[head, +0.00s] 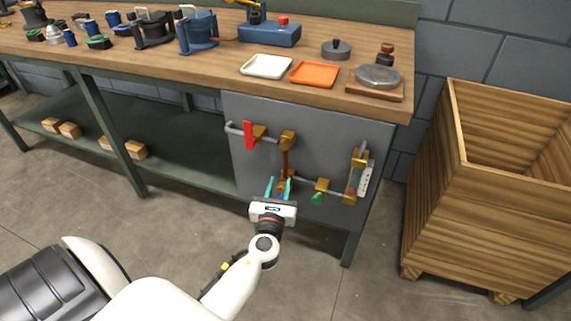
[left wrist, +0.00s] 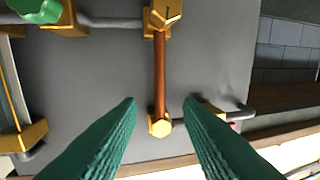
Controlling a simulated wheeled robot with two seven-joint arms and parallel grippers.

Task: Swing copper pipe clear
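The copper pipe (head: 285,160) runs upright between two brass fittings on the grey panel under the bench. In the left wrist view the pipe (left wrist: 160,70) runs down the middle, with a brass nut (left wrist: 160,127) at its lower end and a brass fitting (left wrist: 162,15) at its upper end. My left gripper (head: 279,187) is in front of the panel, overlapping the pipe's lower end in the head view. Its green fingers (left wrist: 160,104) are open, one on each side of the pipe's line, with nothing between them that they grip. Contact with the pipe is not visible. My right gripper is out of view.
Grey pipes run beside the fittings. A wooden crate (head: 440,185) stands right of the bench. The floor before the panel is clear.

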